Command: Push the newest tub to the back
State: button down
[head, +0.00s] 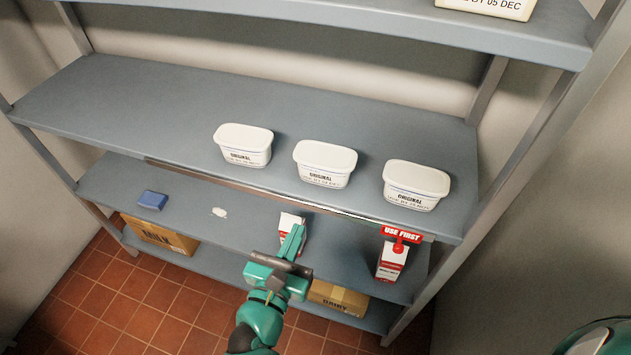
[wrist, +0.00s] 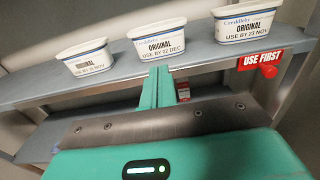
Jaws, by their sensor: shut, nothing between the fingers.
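Three white lidded ORIGINAL tubs stand in a row near the front edge of the middle shelf. In the wrist view, the left tub (wrist: 86,60) seems to read 30 NOV, though its print is small. The middle tub (wrist: 160,45) reads USE BY 02 DEC. The right tub (wrist: 244,22) reads USE BY 23 NOV. The head view also shows the left tub (head: 243,146), middle tub (head: 324,165) and right tub (head: 415,187). My gripper (head: 297,230) is shut and empty, in front of and below the shelf edge, apart from the tubs; its fingers (wrist: 160,74) point toward the middle tub.
The middle shelf (head: 150,100) is bare behind the tubs. A red USE FIRST sign (head: 402,234) hangs at its right front. A pale box (head: 487,6) reading 05 DEC is on the upper shelf. Below are cartons (head: 391,262), a blue block (head: 152,200) and cardboard boxes (head: 160,237).

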aim_at(322, 173)
jog(key=p+x, duration=0.3)
jog(key=x, duration=1)
jog(key=shift+w+d+p, duration=0.1)
jog(key=shift+w+p, duration=0.2)
jog(key=shift+p, duration=0.05)
jog(key=shift+w, duration=0.2)
jog(key=p+x, duration=0.2)
jog(key=x, duration=1.2)
jog(key=shift+w+d, duration=0.1)
jog(key=shift+w, duration=0.25)
jog(key=shift+f, duration=0.1)
